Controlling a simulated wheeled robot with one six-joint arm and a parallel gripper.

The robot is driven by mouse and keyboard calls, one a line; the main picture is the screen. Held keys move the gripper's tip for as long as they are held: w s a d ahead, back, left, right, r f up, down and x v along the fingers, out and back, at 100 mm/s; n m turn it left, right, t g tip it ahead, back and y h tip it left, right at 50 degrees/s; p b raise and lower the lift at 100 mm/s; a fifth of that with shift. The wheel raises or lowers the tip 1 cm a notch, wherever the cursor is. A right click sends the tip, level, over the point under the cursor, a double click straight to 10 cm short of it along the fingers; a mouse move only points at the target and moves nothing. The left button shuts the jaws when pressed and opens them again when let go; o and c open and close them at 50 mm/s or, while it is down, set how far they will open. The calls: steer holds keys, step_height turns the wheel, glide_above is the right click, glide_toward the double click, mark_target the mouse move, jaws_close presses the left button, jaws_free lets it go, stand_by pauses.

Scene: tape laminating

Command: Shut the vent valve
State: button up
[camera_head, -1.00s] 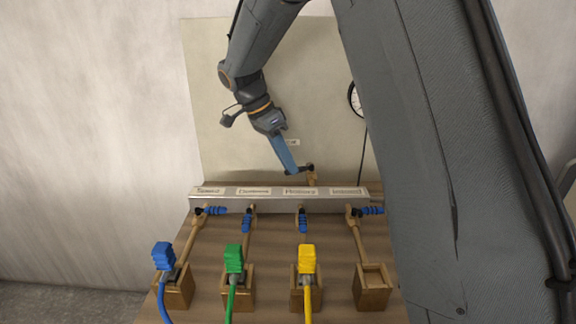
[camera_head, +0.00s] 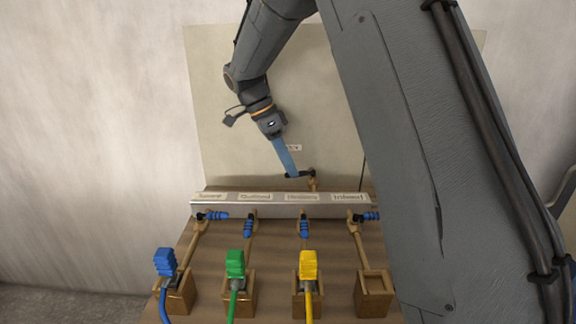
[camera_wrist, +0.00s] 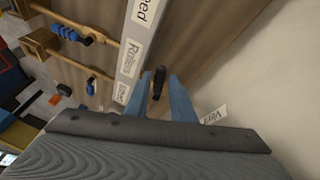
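The vent valve (camera_head: 313,183) is a brass fitting with a black lever behind the metal rail, below a small wall label. Its black lever (camera_head: 303,174) looks crosswise to the upright pipe in the head view. My gripper (camera_head: 291,173) points down at the lever's left end, its blue fingers at the lever. In the wrist view, the black lever (camera_wrist: 158,83) shows between the two spread blue fingers, with gaps visible at both sides. The vent label (camera_wrist: 214,115) is right of the fingers. Contact cannot be told.
A labelled metal rail (camera_head: 240,210) runs in front of the vent valve. Several blue-handled valves (camera_head: 304,228) line its front. Blue (camera_head: 165,262), green (camera_head: 235,264) and yellow (camera_head: 308,265) plugs sit in wooden holders; the right holder (camera_head: 374,292) is empty.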

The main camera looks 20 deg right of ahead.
steer(key=shift+o, duration=0.8)
steer(key=b+v, duration=0.1)
steer(key=v, duration=0.6)
steer(key=shift+r, duration=0.3)
steer(key=shift+a, duration=0.15)
